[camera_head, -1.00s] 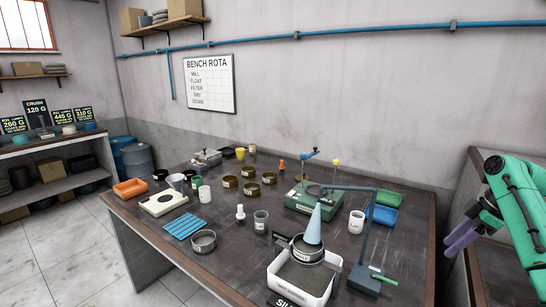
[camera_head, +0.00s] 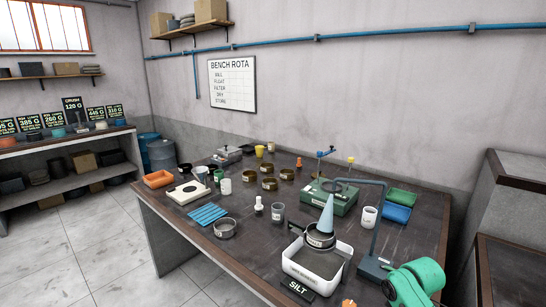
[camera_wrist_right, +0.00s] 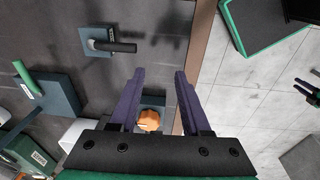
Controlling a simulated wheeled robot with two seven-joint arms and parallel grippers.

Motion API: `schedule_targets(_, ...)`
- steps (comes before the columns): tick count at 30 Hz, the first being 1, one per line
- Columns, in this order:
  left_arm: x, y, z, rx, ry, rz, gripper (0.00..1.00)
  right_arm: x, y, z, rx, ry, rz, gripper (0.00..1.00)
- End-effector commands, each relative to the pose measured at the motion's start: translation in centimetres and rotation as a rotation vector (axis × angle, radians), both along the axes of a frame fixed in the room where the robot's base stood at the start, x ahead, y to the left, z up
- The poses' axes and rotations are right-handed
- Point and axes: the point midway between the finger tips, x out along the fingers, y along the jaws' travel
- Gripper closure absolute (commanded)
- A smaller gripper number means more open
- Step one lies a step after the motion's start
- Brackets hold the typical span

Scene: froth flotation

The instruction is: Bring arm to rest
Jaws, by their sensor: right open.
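My right arm (camera_head: 412,284) comes in at the bottom right of the head view as a rounded teal link; its fingers do not show there. In the right wrist view my right gripper (camera_wrist_right: 160,73) is open, its two dark purple fingers spread with nothing held. Beyond and partly between them is a knobbed orange piece (camera_wrist_right: 148,121) by a dark blue-grey block, near the bench's brown edge (camera_wrist_right: 200,60). I cannot tell how far below the fingers it lies. My left gripper is not in view.
The bench holds a white tub (camera_head: 293,268) with a pan and blue cone (camera_head: 327,213), a blue stand (camera_head: 376,225), a green device (camera_head: 335,200) and several cups. Two handled blocks (camera_wrist_right: 98,41) (camera_wrist_right: 47,100) show in the wrist view. Tiled floor (camera_wrist_right: 235,105) lies beyond the edge.

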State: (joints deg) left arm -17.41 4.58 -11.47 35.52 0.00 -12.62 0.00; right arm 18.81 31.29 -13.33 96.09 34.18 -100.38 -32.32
Motion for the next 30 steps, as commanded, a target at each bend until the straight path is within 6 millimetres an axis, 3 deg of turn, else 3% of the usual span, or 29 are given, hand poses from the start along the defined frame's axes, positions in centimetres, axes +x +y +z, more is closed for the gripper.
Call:
schedule_targets(1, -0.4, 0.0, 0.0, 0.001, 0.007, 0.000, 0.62, -2.1, 2.7, -2.0, 0.018, -0.006, -0.023, 0.53)
schedule_targets(3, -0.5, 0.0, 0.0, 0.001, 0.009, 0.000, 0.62, -4.5, 5.3, -3.3, 0.038, -0.035, -0.087, 0.53)
schedule_targets(8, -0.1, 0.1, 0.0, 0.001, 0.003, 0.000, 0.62, -8.9, 8.4, -4.1, 0.084, -0.087, -0.237, 0.53)
schedule_targets(14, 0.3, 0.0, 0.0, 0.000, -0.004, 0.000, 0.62, -13.1, 9.5, -3.3, 0.125, -0.135, -0.419, 0.53)
schedule_targets(22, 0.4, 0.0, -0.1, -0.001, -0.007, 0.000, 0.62, -17.5, 8.8, -1.6, 0.146, -0.183, -0.657, 0.53)
schedule_targets(30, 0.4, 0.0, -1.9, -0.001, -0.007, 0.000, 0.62, -16.2, 9.1, -11.1, 0.131, -0.148, -0.641, 0.53)
